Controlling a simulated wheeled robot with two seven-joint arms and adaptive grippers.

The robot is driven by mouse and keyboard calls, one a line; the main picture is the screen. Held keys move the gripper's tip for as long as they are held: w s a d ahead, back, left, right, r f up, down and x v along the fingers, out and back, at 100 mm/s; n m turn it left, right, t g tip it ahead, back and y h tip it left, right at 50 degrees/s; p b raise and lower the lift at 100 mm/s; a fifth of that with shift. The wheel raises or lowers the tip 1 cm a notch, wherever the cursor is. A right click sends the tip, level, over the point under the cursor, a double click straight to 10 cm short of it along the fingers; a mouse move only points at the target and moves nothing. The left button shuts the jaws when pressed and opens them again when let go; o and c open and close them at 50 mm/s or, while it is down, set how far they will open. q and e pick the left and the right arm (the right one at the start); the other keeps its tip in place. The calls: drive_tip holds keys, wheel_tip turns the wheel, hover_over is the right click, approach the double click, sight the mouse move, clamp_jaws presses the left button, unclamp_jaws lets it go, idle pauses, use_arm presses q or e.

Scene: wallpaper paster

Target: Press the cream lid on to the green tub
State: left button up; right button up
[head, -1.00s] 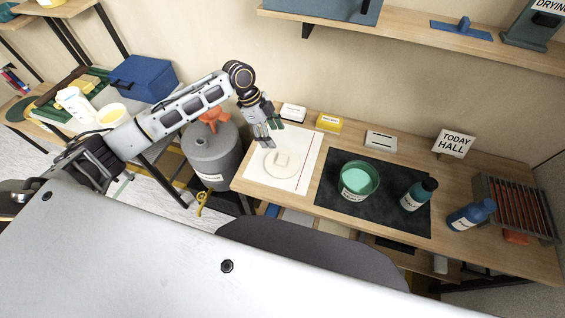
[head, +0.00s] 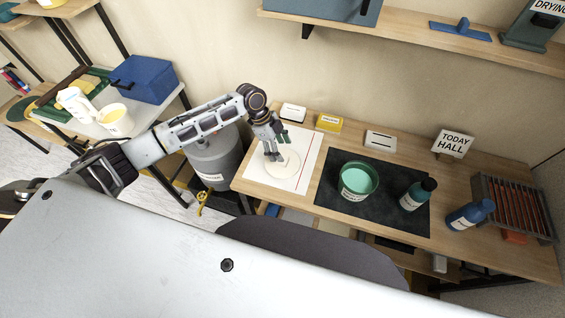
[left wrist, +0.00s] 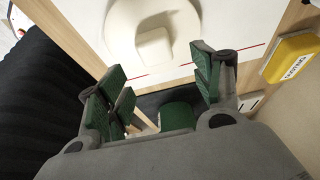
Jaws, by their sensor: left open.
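The cream lid (head: 288,170) is a round disc lying on a white sheet (head: 308,150) at the left end of the bench. In the left wrist view the lid (left wrist: 122,28) shows its square raised knob (left wrist: 154,48). My left gripper (head: 274,157) is open and empty, with its fingers just over the lid and hiding part of it. In the wrist view the knob lies beyond the green-padded fingertips (left wrist: 158,75), roughly between them. The green tub (head: 358,194) stands upright and uncovered on a dark mat (head: 330,197), right of the lid. My right gripper is not in view.
A yellow box (head: 329,123) and white pieces line the back. A shelf (head: 420,36) hangs above. The mat's front strip is bare.

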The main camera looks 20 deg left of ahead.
use_arm(q)
drive_tip(key=shift+f, duration=0.1)
drive_tip(key=shift+a+p+x, duration=0.1)
drive_tip(key=shift+p+x, duration=0.15)
drive_tip(key=shift+x, duration=1)
drive_tip(key=shift+a+p+x, duration=0.15)
drive_tip(key=shift+p+x, duration=0.05)
drive_tip(key=shift+x, duration=1.05)
drive_tip(key=shift+s+f, duration=0.1)
drive_tip(key=shift+c, duration=0.5)
drive_tip(key=c, duration=1)
